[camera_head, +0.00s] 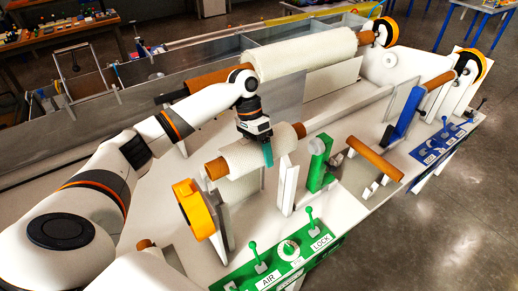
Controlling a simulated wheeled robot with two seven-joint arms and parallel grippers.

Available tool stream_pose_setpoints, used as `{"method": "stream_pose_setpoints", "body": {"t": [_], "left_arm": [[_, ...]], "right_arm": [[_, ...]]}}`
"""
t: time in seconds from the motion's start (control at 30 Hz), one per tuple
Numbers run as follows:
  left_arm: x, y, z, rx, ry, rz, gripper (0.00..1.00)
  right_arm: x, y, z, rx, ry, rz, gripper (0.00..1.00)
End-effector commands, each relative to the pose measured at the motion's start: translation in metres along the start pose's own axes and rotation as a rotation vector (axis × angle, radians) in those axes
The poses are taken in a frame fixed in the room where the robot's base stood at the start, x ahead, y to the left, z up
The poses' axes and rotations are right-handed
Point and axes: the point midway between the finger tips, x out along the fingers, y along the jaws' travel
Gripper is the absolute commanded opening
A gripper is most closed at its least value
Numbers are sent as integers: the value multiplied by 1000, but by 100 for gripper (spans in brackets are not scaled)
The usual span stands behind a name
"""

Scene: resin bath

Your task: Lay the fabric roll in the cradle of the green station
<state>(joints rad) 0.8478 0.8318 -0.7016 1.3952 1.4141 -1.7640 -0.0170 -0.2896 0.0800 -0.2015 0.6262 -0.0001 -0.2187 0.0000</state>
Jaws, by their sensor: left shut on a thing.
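The fabric roll (243,158) is a white roll on a brown core whose ends stick out at both sides. My left gripper (267,154) comes down from above and is shut on the roll near its middle-right. The green station has a green panel (270,268) marked AIR and LOCK, an orange-yellow wheel (194,209) and a green post (318,165). White upright plates (287,186) stand below the roll between wheel and post. The roll lies above them; whether it touches them I cannot tell. My right gripper is not in view.
A larger white roll (305,52) on a brown core lies behind. A blue station with a blue panel (437,143) and blue post (403,112) stands at the right. A bare brown tube (376,159) rests on small white supports. Green levers (253,254) rise from the green panel.

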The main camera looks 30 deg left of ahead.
Motion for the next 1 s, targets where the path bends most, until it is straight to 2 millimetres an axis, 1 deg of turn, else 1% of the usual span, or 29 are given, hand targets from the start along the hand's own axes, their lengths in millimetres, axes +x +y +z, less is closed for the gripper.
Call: {"method": "stream_pose_setpoints", "body": {"t": [0.07, 0.33, 1.0], "left_arm": [[2, 1, 2, 2, -8, -2, 10], [21, 8, 2, 3, -8, -1, 10], [68, 25, 2, 4, -9, -2, 10]], "right_arm": [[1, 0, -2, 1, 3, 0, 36], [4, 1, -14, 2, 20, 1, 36], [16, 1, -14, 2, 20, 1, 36]]}}
